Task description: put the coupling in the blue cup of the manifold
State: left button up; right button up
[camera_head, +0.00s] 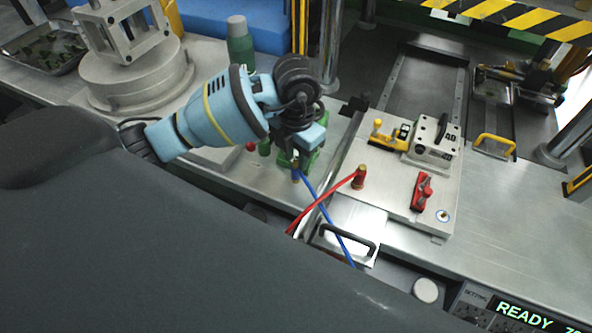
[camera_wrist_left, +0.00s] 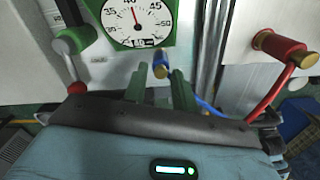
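My left gripper (camera_head: 299,146) reaches in from the left over the green manifold, pointing down. In the left wrist view its two dark green fingers (camera_wrist_left: 161,86) stand apart with clear gaps between them. A small blue and brass piece (camera_wrist_left: 161,69) lies between or just beyond their tips; I cannot tell whether it is the coupling or the manifold's blue cup. A blue hose (camera_head: 327,220) runs up to the spot under the gripper and passes by the right finger in the wrist view (camera_wrist_left: 206,106). The manifold's gauge (camera_wrist_left: 138,18) faces the wrist camera. My right gripper is out of view.
A red and brass fitting (camera_head: 360,176) with a red hose (camera_head: 325,201) stands right of the gripper. A plate with a yellow-handled clamp (camera_head: 390,138), a block and a red clamp (camera_head: 422,191) lies further right. A green bottle (camera_head: 239,43) stands behind.

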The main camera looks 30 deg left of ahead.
aim_at(296, 163)
pick_arm(q)
notch_tip(296, 163, down, 5)
jog(key=shift+f, duration=0.1)
dwell(0.3)
grip_shut()
jog(key=shift+r, duration=0.2)
notch_tip(296, 163, up, 10)
jog(key=shift+f, duration=0.1)
